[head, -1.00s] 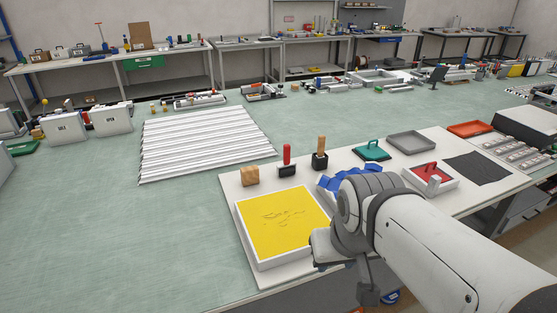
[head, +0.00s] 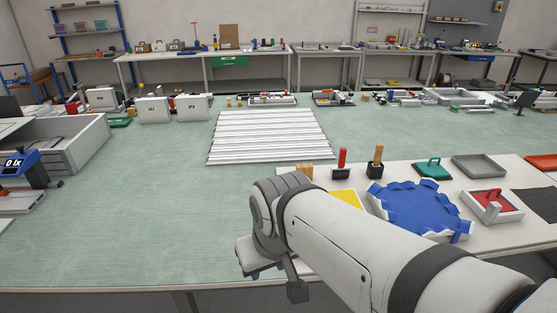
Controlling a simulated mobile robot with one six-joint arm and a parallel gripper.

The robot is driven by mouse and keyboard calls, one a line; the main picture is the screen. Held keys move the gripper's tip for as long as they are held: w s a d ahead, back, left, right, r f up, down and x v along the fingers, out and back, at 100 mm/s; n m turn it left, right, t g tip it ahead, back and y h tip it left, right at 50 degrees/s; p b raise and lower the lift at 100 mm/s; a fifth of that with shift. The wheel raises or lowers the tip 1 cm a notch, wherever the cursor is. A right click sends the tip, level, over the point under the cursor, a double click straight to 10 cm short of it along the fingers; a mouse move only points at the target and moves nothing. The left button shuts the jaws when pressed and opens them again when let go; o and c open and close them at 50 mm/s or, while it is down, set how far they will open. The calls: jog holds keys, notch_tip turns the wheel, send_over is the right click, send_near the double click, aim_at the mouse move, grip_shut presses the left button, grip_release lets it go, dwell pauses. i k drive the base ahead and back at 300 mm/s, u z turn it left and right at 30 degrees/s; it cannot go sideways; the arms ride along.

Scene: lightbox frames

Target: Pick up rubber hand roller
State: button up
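I cannot clearly single out the rubber hand roller. Small handled tools stand on the white board at the right: a red-handled tool with a dark base (head: 341,165), a wooden-handled tool in a black block (head: 376,163), and a teal plate with a looped handle (head: 432,169). My gripper (head: 270,268) is at the low end of my arm, left of the board and near the table's front edge. Its fingers are not clear. My arm hides part of the yellow pad (head: 349,197).
A blue-topped piece with a jagged rim (head: 418,205) lies right of my arm. White ribbed strips (head: 268,136) lie behind my arm. A grey tray (head: 479,166) is at the back right. The green tabletop (head: 150,210) is clear at the left.

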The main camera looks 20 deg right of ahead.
aim_at(340, 172)
jog(key=u, duration=2)
jog(key=k, duration=2.35)
jog(key=z, duration=1.85)
jog(key=i, duration=1)
jog(key=z, duration=0.05)
